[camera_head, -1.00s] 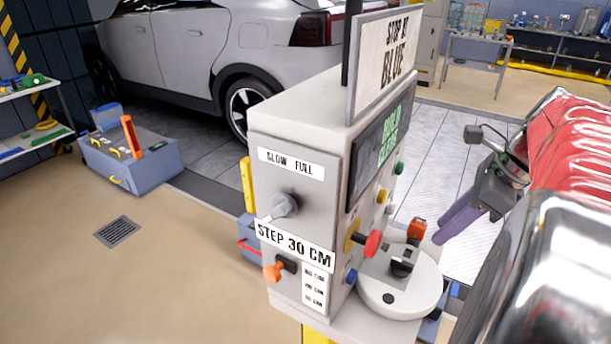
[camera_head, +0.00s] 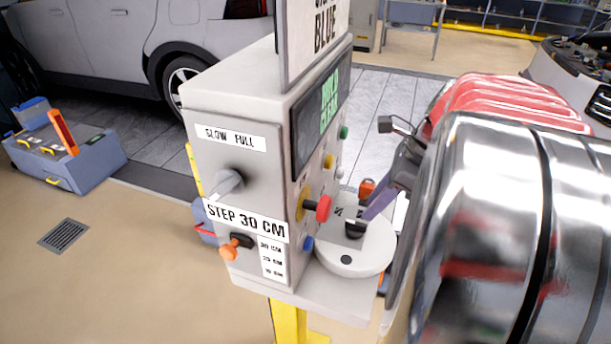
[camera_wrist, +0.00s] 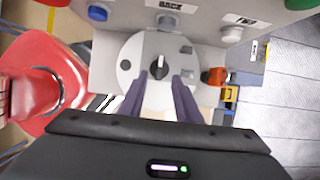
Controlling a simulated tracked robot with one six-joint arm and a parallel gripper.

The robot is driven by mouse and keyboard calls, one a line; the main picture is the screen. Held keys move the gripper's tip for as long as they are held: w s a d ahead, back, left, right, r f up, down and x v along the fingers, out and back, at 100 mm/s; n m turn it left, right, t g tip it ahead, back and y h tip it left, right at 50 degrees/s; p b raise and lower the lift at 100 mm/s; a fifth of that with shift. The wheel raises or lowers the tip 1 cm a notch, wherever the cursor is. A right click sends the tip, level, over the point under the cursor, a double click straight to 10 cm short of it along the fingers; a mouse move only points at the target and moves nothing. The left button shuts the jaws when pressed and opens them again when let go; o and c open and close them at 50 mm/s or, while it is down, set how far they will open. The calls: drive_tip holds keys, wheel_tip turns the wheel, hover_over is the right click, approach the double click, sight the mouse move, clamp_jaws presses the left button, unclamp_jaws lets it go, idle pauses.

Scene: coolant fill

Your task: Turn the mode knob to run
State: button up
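A black knob (camera_head: 354,229) with a pale pointer line stands on a round white dial (camera_head: 340,262) at the console's foot; I take it for the mode knob. In the wrist view the knob (camera_wrist: 158,68) sits at the dial's middle, its line roughly upright in the picture. The dial's markings are too small to read. My gripper (camera_wrist: 160,76) is open, its two purple fingers apart with the knob showing between their tips. In the head view my gripper (camera_head: 378,203) is just above and right of the knob. I cannot tell whether the fingers touch it.
The grey console (camera_head: 222,157) carries a grey lever (camera_head: 228,182), an orange-tipped lever (camera_head: 230,250), a red knob (camera_head: 322,208) and several coloured buttons close to my fingers. An orange-red part (camera_wrist: 215,76) stands right of the dial. A white car (camera_head: 130,40) is behind.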

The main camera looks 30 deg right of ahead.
sight(357, 223)
drive_tip(key=x, duration=0.6)
drive_tip(key=shift+w+a+f, duration=0.1)
drive_tip(key=shift+a+f, duration=0.05)
drive_tip(key=shift+f, duration=0.2)
clamp_jaws()
idle(0.4)
